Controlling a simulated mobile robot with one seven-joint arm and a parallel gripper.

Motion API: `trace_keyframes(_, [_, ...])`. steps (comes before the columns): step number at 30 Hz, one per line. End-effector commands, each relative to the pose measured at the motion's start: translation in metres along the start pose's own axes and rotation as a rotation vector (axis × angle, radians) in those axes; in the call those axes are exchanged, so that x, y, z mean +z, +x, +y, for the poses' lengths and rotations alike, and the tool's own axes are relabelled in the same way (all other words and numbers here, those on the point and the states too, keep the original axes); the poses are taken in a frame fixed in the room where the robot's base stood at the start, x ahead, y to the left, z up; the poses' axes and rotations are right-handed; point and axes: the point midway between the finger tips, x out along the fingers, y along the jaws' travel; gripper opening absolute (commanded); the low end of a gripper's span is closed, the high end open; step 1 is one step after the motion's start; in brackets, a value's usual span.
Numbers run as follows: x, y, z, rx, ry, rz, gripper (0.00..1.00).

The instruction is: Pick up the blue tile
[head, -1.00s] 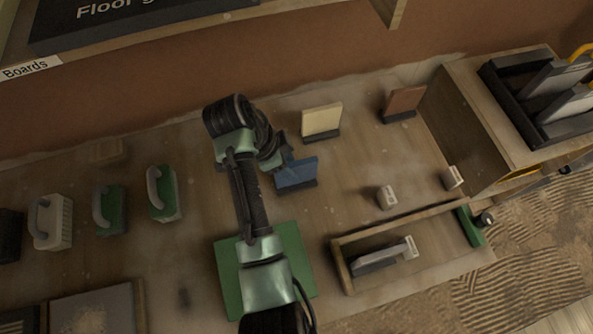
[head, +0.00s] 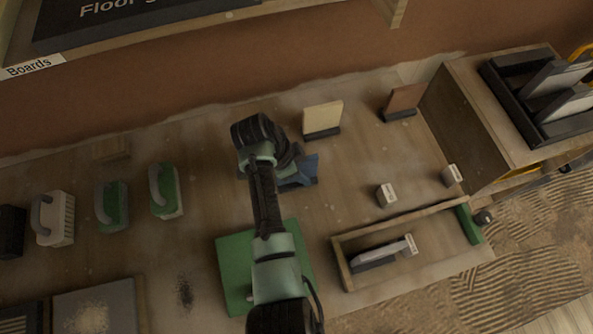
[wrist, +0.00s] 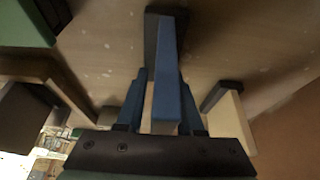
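The blue tile (head: 309,168) stands in a dark holder on the wooden table in the head view, partly hidden by my arm. In the wrist view the blue tile (wrist: 168,75) rises in the middle, with its dark holder (wrist: 152,35) behind it. My gripper (wrist: 163,72) is open, with one blue finger on each side of the tile. A narrow gap shows beside the left finger; contact at the right finger is unclear. In the head view my gripper is mostly hidden behind my wrist, at the tile's left side.
A cream tile (head: 322,118) and a brown tile (head: 405,99) stand in holders behind. A green mat (head: 233,262) lies in front, beneath my arm. A wooden tray (head: 343,268) and two small pale blocks (head: 386,195) are to the right. Several brushes and floats (head: 165,190) stand left.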

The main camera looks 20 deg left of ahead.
Motion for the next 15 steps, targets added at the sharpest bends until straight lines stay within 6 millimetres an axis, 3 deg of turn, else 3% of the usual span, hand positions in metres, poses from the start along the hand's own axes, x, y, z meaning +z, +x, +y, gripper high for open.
trace_keyframes(1, [-0.0001, -0.0002, -0.0001, 0.0, 0.0, 0.0, 0.26])
trace_keyframes(6, [-0.0001, -0.0003, 0.0, 0.0, 0.0, 0.0, 0.0])
trace_keyframes(15, [-0.0001, -0.0003, 0.0001, 0.0, 0.0, 0.0, 0.0])
